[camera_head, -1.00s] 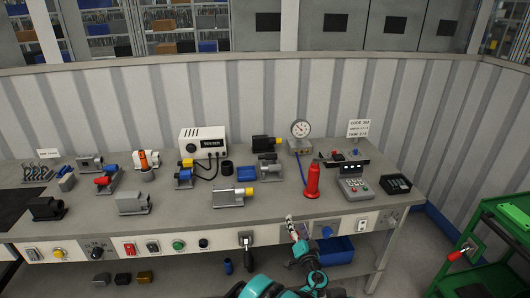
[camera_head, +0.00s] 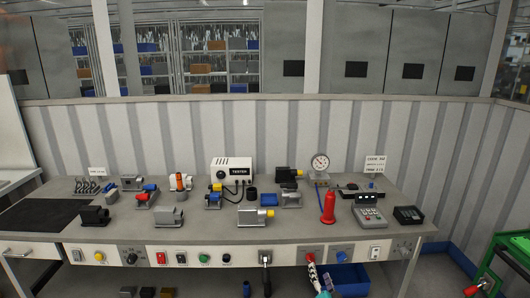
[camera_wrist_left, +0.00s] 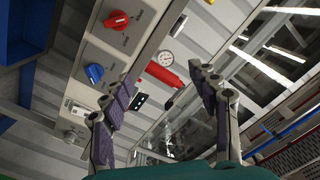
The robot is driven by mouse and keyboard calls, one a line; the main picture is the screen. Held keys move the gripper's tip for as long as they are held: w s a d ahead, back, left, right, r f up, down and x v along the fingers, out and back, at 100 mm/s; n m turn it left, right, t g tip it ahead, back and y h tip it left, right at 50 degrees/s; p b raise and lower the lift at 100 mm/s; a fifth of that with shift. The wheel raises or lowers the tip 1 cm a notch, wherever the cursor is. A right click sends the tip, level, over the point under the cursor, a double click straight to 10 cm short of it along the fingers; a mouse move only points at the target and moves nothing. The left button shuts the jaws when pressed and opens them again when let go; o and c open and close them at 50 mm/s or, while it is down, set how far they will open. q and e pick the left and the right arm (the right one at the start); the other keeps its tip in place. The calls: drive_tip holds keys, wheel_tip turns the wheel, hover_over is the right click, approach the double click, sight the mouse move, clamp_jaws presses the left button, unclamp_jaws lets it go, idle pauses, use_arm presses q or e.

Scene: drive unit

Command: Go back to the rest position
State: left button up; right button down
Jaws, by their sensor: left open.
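My left gripper (camera_head: 312,268) is at the bottom edge of the head view, in front of the bench's front panel, with only its end and a bit of teal arm showing. In the left wrist view its two purple-padded fingers (camera_wrist_left: 160,98) are spread wide apart with nothing between them. Beyond the fingers I see the red bottle (camera_wrist_left: 166,74) and the round gauge (camera_wrist_left: 165,57), both apart from the gripper. My right gripper is not in view.
The workbench (camera_head: 200,237) holds several motor-like units, a white tester (camera_head: 233,169), a red bottle (camera_head: 328,207) and a keypad box (camera_head: 370,211). Its front panel has knobs and switches. A blue bin (camera_head: 350,279) sits below. A green cart (camera_head: 510,262) stands at right.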

use_arm(q)
drive_tip(key=w+a+r+n+g+y, duration=0.25)
drive_tip(key=a+r, duration=0.55)
drive_tip(key=a, duration=0.4)
drive_tip(key=s+a+r+n+g, duration=0.1)
drive_tip(key=s+a+r+g, duration=0.2)
drive_tip(key=a, duration=0.5)
drive_tip(key=s+a+r+n+g, duration=0.1)
drive_tip(key=s+a+r+n, duration=0.1)
drive_tip(key=s+a+r, duration=0.4)
drive_tip(key=s+a+f+n+g+h, duration=0.1)
drive_tip(key=s+a, duration=0.3)
drive_tip(key=s, duration=0.5)
drive_tip(key=s+a+f+n+g+h, duration=0.1)
drive_tip(key=s+a, duration=0.3)
drive_tip(key=s, duration=0.6)
drive_tip(key=s+a+f+n+g+h, duration=0.1)
drive_tip(key=s+a+f+g, duration=0.1)
drive_tip(key=s, duration=0.8)
drive_tip(key=shift+s+a+f, duration=0.2)
drive_tip(key=shift+a+f, duration=0.65)
drive_tip(key=shift+a, duration=0.05)
